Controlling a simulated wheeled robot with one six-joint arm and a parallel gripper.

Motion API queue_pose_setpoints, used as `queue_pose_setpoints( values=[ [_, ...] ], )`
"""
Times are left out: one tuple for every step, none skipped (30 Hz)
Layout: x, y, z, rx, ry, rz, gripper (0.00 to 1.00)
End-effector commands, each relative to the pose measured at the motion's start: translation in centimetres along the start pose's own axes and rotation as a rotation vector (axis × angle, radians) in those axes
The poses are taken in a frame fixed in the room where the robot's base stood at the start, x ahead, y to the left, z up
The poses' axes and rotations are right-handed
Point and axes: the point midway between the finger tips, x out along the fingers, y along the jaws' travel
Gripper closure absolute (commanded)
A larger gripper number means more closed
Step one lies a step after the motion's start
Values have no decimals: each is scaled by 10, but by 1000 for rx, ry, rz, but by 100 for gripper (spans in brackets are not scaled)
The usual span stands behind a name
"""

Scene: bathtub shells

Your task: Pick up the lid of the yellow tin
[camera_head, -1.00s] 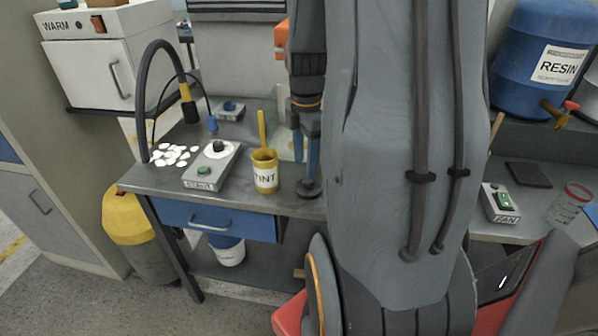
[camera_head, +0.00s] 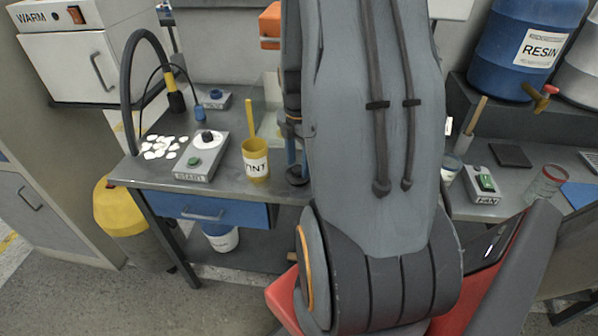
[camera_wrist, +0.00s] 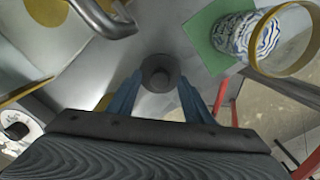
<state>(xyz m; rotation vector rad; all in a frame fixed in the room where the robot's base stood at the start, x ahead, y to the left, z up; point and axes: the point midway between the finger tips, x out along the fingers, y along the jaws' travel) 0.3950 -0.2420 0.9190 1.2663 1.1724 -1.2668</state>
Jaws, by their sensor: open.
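The yellow tin (camera_head: 255,164), labelled TINT, stands open on the grey bench with a yellow stick upright in it. To its right a dark round lid with a knob (camera_head: 297,180) lies on the bench; it also shows in the wrist view (camera_wrist: 160,73). My gripper (camera_head: 297,160) points down just above this lid, its blue fingers apart. In the wrist view my gripper (camera_wrist: 160,98) has one finger on each side of the lid in the picture, with nothing held. Whether the fingers touch the lid cannot be told.
The START box (camera_head: 201,157) with a white dial stands left of the tin, beside white pieces (camera_head: 163,147) and a black curved hose (camera_head: 128,90). In the wrist view a blue-patterned glass (camera_wrist: 262,38) stands on a green mat (camera_wrist: 205,38). A FAN box (camera_head: 483,187) is at right.

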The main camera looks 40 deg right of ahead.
Motion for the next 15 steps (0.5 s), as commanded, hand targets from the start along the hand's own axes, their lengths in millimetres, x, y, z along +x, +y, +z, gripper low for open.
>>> queue_pose_setpoints(
  values=[
    [3,0,0,0,1,-1,54],
    [4,0,0,0,0,0,54],
    [4,0,0,1,0,1,54],
    [5,0,0,1,-1,1,54],
    [5,0,0,1,-1,1,54],
    [5,0,0,1,-1,1,54],
    [5,0,0,1,-1,1,54],
    [5,0,0,1,-1,1,54],
    [5,0,0,1,-1,1,54],
    [5,0,0,1,-1,1,57],
    [5,0,0,1,-1,1,62],
    [4,0,0,1,-1,1,69],
    [4,0,0,1,-1,1,74],
    [4,0,0,1,-1,1,79],
    [4,0,0,1,-1,1,86]
  ],
)
